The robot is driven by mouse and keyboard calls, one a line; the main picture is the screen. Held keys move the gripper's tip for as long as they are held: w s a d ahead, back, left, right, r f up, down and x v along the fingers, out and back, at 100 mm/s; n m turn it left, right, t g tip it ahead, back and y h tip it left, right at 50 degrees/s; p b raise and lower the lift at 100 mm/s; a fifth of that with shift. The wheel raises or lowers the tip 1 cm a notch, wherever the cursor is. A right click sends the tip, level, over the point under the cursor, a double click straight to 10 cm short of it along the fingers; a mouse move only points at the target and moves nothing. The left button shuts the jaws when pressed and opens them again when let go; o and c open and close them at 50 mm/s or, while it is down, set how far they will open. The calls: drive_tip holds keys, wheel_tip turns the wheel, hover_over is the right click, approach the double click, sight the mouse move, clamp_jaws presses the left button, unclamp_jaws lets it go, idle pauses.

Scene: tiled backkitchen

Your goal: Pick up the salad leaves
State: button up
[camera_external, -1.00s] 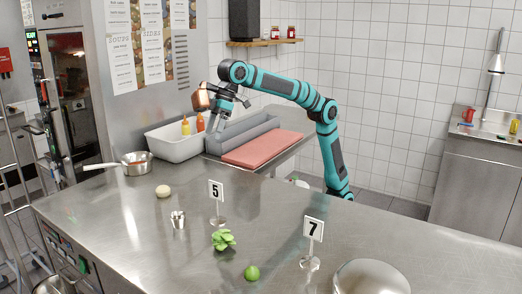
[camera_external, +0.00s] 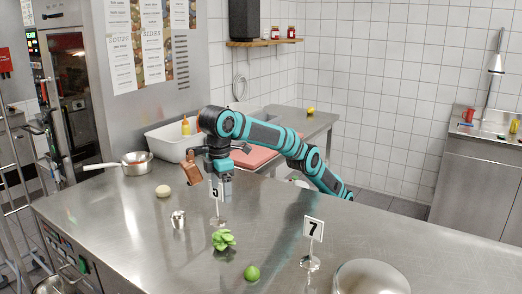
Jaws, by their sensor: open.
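The salad leaves (camera_external: 222,241) are a small bright green bunch lying on the steel counter, in front of the number 5 sign. My gripper (camera_external: 224,192) hangs pointing down above the counter, behind and above the leaves, close to the number 5 sign (camera_external: 215,194). It is open and apart from the leaves. The sign's card partly covers the gripper, so its fingertips are hard to make out.
A green round item (camera_external: 251,273), a number 7 sign (camera_external: 313,230), a metal dome (camera_external: 371,277), a small metal cup (camera_external: 178,220) and a pale round item (camera_external: 163,191) stand around the leaves. A saucepan (camera_external: 137,165) and white bin (camera_external: 172,145) are farther back.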

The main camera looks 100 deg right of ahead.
approach(222, 232)
drive_tip(key=f, duration=0.5)
drive_tip(key=shift+s+d+f, duration=0.25)
drive_tip(key=shift+d, duration=0.05)
drive_tip(key=f, duration=0.2)
drive_tip(key=a+f, duration=0.1)
drive_tip(key=f, duration=0.1)
drive_tip(key=shift+w+f, duration=0.1)
drive_tip(key=shift+w, duration=0.15)
drive_tip(key=shift+f, duration=0.5)
drive_tip(key=c, duration=1.1)
